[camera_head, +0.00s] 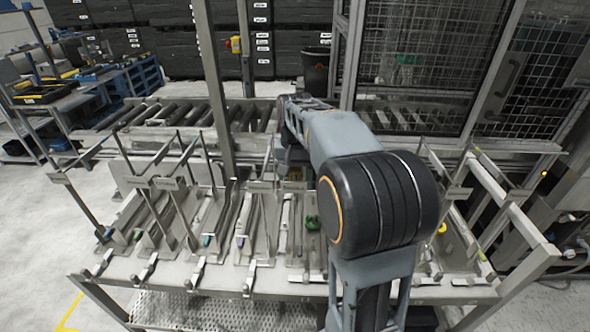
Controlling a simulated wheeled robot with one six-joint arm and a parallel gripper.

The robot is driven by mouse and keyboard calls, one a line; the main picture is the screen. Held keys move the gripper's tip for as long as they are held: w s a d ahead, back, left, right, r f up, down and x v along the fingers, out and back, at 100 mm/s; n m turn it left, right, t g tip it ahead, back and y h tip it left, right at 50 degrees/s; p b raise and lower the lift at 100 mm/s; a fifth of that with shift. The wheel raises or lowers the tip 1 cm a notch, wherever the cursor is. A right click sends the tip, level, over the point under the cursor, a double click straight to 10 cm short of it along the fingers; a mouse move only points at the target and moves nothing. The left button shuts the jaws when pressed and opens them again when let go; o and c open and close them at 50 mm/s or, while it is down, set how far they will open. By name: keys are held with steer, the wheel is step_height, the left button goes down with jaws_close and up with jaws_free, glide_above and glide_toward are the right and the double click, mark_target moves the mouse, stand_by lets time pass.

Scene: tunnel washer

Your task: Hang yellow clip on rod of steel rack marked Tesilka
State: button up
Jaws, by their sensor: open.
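A small yellow item (442,228), possibly the yellow clip, shows just right of my arm's elbow, at the right part of a steel rack. It is too small to tell how it sits or whether it touches a rod. The steel rack (215,279) has several upright plates and rods with small label plates, such as one label plate (166,183) at the left. I cannot read the name Tesilka on any of them. My arm reaches forward over the rack, and its wrist (292,128) is near the roller conveyor. My gripper's fingers are hidden behind my arm.
A green item (312,223) and small purple and teal items lie among the plates. A roller conveyor (185,112) runs behind the rack. A steel post (214,85) stands left of my arm. A mesh cage (430,60) stands at the back right. Open floor is at left.

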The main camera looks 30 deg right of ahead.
step_height(320, 180, up, 14)
steer(key=s+a+f+n+t, duration=0.2)
steer(key=s+a+f+n, duration=0.1)
steer(key=s+f, duration=0.5)
steer(key=s+a+f+n+t, duration=0.2)
steer(key=s+a+f+n, duration=0.1)
steer(key=s+a+f, duration=0.3)
step_height(320, 180, down, 3)
steer(key=shift+s+a+r+t+p, duration=0.2)
steer(key=shift+s+a+t+p, duration=0.1)
steer(key=shift+s, duration=0.85)
